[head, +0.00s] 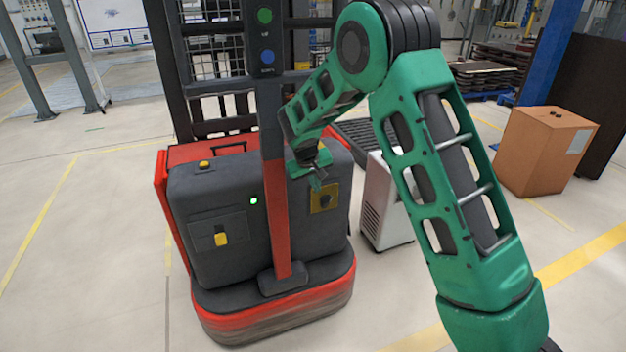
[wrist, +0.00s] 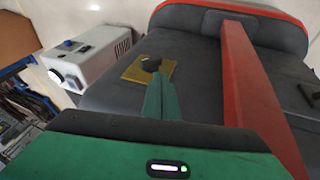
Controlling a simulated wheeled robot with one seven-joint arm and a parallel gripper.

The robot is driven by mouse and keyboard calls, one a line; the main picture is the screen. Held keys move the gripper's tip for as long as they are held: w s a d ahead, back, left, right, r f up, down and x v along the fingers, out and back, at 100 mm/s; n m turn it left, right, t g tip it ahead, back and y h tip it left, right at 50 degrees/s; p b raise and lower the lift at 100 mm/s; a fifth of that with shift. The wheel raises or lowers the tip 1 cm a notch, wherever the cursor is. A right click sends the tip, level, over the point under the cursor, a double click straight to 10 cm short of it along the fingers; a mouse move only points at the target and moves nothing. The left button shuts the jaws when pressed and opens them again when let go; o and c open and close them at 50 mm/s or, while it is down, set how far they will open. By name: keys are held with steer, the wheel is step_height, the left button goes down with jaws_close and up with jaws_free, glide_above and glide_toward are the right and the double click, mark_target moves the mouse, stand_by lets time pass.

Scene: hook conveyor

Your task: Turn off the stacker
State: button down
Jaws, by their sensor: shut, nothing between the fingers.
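The stacker (head: 200,200) is a dark grey and red machine with a red and grey upright post in front. A small green light (head: 253,200) glows on its front. A yellow plate with a black rotary knob (head: 324,198) is on its right front; it also shows in the wrist view (wrist: 150,64). My gripper (head: 316,183) is shut and empty, just in front of the plate's upper left in the head view. In the wrist view, my green fingers (wrist: 161,85) overlap the plate's lower edge beside the knob. I cannot tell whether they touch.
The post carries green (head: 264,15) and blue (head: 267,56) round buttons, close to my arm. A white cabinet (head: 386,205) stands right of the stacker. A cardboard box (head: 545,150) stands farther right. The floor at left is clear.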

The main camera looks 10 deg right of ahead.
glide_toward(322, 205)
steer(key=x, duration=0.5)
steer(key=shift+f, duration=0.25)
